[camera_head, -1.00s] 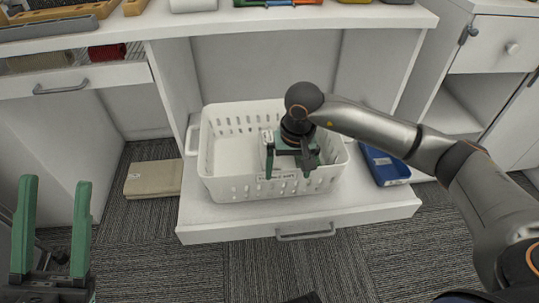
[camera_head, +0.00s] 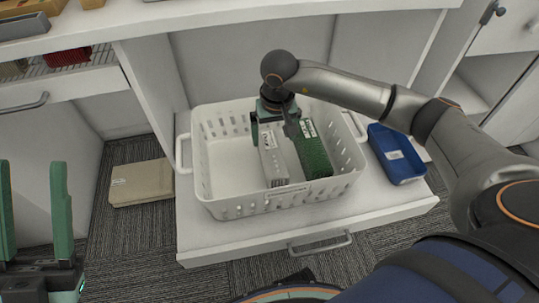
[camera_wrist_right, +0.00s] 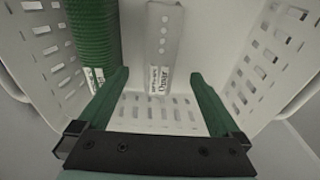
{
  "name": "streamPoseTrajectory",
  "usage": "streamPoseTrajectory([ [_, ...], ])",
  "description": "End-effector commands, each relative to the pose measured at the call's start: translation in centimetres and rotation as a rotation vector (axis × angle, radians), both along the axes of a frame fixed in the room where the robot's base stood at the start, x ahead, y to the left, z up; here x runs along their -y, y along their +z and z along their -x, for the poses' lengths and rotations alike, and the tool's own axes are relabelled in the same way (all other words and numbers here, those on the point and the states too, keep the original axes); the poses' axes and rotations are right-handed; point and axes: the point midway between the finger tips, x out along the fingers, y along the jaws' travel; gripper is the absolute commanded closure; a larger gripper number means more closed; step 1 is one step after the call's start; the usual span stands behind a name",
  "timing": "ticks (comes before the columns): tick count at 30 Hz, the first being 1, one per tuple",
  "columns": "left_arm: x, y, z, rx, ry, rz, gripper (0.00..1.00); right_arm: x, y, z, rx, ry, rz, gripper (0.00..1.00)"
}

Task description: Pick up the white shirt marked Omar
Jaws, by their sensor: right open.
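A folded white item with a printed label, the white shirt (camera_head: 276,162), stands on edge inside the white basket (camera_head: 203,177). In the right wrist view the white shirt (camera_wrist_right: 164,28) bears a label whose name looks like Omar. A green folded item (camera_head: 316,158) stands just to its right in the head view; it also shows in the wrist view (camera_wrist_right: 92,35). My right gripper (camera_head: 273,122) is open over the far end of the white shirt. In the wrist view the shirt's labelled end lies between its fingers (camera_wrist_right: 158,88); contact is unclear. My left gripper (camera_head: 32,185) is open and empty at lower left.
The basket sits on a white pulled-out shelf (camera_head: 250,231). A blue tray (camera_head: 397,155) is to its right, and a beige folded cloth or box (camera_head: 141,182) lies on the carpet to its left. A white worktop (camera_head: 225,15) overhangs behind. The basket's left part is empty.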

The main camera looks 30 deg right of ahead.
Motion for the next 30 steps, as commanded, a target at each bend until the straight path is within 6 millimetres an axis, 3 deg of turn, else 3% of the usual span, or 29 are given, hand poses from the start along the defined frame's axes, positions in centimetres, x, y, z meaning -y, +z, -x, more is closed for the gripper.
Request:
streamPoseTrajectory([
  [3, 0.1, -1.0, 0.0, -0.006, -0.009, 0.006, 0.5, 0.0, -2.7, -0.2, -0.003, -0.001, -0.001, 0.0],
  [14, 0.2, -2.0, -0.1, -0.015, -0.02, 0.014, 0.5, 0.1, -5.5, -0.6, 0.0, 0.0, 0.0, 0.0],
  [21, 0.2, -3.7, -0.2, -0.032, -0.032, 0.028, 0.5, 0.1, -9.1, -1.1, -0.003, -0.001, -0.002, 0.0],
  [30, 0.4, -3.9, -0.2, -0.036, -0.04, 0.023, 0.5, 0.2, -9.7, -1.3, 0.001, -0.001, 0.0, 0.0],
])
